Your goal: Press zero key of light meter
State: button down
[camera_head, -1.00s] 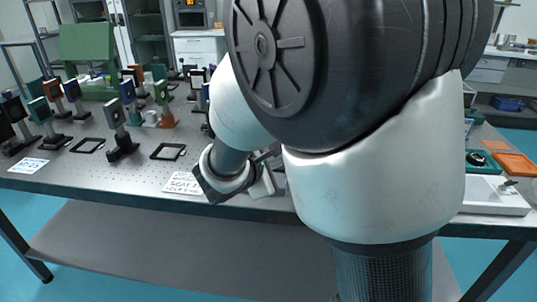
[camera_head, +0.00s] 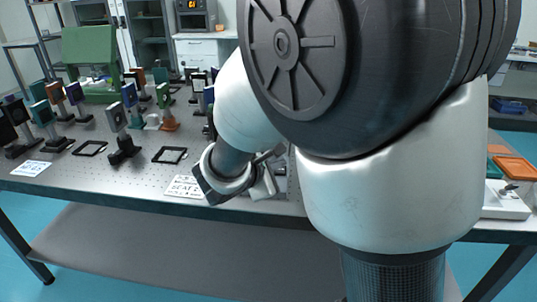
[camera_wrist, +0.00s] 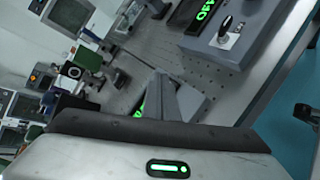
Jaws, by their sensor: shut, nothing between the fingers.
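My gripper (camera_head: 265,183) is low over the front of the optical table, mostly hidden behind my arm in the head view. In the wrist view its grey fingers (camera_wrist: 162,95) are together and empty. Just behind them, a small green-lit display (camera_wrist: 140,108) is partly covered by the fingers. A dark panel with bright green characters (camera_wrist: 198,12) is at the top of the wrist view, beside a grey box with a black lever (camera_wrist: 226,26). I cannot tell which display belongs to the light meter. No zero key can be made out.
The perforated optical table (camera_head: 140,178) carries several optics on posts at the left. A printed card (camera_head: 185,187) lies at the front edge beside my gripper. A white tray (camera_head: 503,203) and an orange tray (camera_head: 515,168) are at the right.

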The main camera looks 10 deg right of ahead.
jog(key=r+p, duration=0.1)
jog(key=s+r+p, duration=0.1)
jog(key=r, duration=0.1)
jog(key=r+p, duration=0.1)
jog(key=shift+s+a+r, duration=0.25)
jog(key=shift+r, duration=0.1)
dwell(0.7)
jog(key=s+d+r+m+g, duration=0.2)
jog(key=s+d+m+g, duration=0.1)
jog(key=s+d+m, duration=0.35)
jog(key=s+a+r+m+g+y, duration=0.1)
jog(key=s+a+m+y, duration=0.1)
jog(key=s+m+y, duration=0.45)
jog(key=s+a+r+m+g+y, duration=0.1)
jog(key=s+a+m, duration=0.25)
jog(key=s, duration=0.65)
notch_tip(320, 180, up, 22)
jog(key=m+p, duration=0.1)
jog(key=p, duration=2.1)
jog(key=shift+s+r, duration=0.15)
jog(key=shift+s, duration=0.1)
